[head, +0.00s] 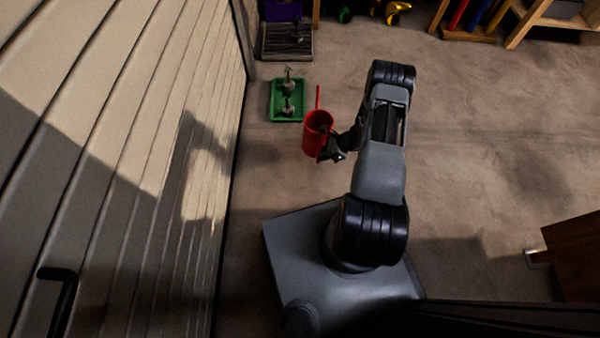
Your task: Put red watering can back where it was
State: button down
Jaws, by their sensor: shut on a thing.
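The red watering can (316,133) is held up by my gripper (330,148), left of my arm. It looks roughly upright, with its open top towards the camera and a thin red part sticking up at its far side. My gripper is shut on the can's right side. The fingertips are dark and partly hidden against the can, so the exact grip cannot be made out. The can's underside and its height above the floor cannot be seen.
A green tray (274,101) with small objects on it lies on the floor just beyond the can. Behind it is a dark tray (287,53). A slatted door (130,150) bounds the left. Wooden shelving (530,22) stands far right, a brown cabinet (575,255) lower right. The right floor is clear.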

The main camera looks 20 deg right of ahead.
jog(key=s+f+b+x, duration=0.1)
jog(key=b+x, duration=0.5)
jog(key=x, duration=0.8)
jog(key=shift+s, duration=0.75)
jog(key=shift+d+f, duration=0.15)
jog(key=shift+f+b, duration=0.1)
jog(key=shift+b, duration=0.2)
jog(key=c, duration=1.1)
grip_release()
